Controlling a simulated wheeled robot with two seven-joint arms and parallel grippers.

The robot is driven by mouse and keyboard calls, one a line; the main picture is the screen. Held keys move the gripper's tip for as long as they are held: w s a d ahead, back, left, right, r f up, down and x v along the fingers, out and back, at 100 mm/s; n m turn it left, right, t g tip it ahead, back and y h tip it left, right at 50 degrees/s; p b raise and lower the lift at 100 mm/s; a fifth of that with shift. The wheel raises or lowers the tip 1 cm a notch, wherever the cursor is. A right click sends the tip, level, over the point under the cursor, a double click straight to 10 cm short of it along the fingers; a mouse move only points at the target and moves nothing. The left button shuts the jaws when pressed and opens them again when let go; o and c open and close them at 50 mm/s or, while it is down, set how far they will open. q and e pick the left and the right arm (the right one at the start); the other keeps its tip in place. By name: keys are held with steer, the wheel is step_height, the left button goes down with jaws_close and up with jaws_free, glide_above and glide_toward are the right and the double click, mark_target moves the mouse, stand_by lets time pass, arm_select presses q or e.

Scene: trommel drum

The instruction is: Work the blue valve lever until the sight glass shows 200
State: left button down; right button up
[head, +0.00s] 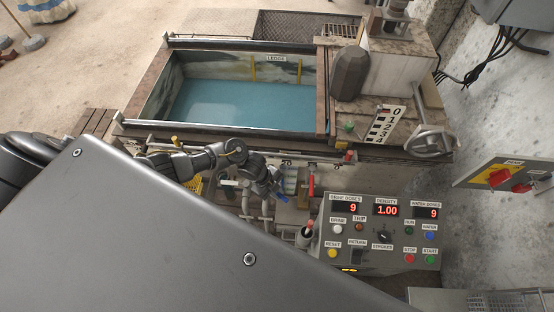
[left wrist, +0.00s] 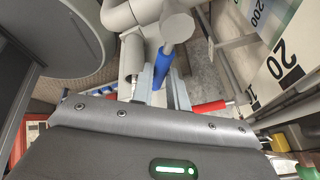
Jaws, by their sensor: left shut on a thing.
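The blue valve lever (left wrist: 163,62) stands between the fingers of my left gripper (left wrist: 160,88) in the left wrist view, beside pale grey pipework. The gripper is shut on it. In the head view my left gripper (head: 272,184) is at the pipes below the tank, and a little of the blue lever (head: 281,197) shows there. A pale scale board (left wrist: 262,18) marked 200 shows at the top right of the left wrist view. I cannot read a liquid level in the sight glass. My right gripper is not in view.
A red lever (head: 311,184) hangs just right of my left gripper. A control panel (head: 376,238) with red digits, buttons and a knob stands at the lower right. A tank (head: 240,104) of blue-green liquid lies behind. A handwheel (head: 432,143) is at the right.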

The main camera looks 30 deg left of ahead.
arm_select(q)
steer(key=c, duration=1.4)
jaws_free()
steer(key=shift+o, duration=0.2)
steer(key=p+v, duration=0.1)
steer(key=v, duration=0.9)
steer(key=shift+a+r, duration=0.15)
steer(key=shift+r, duration=0.2)
steer(key=shift+s, duration=0.15)
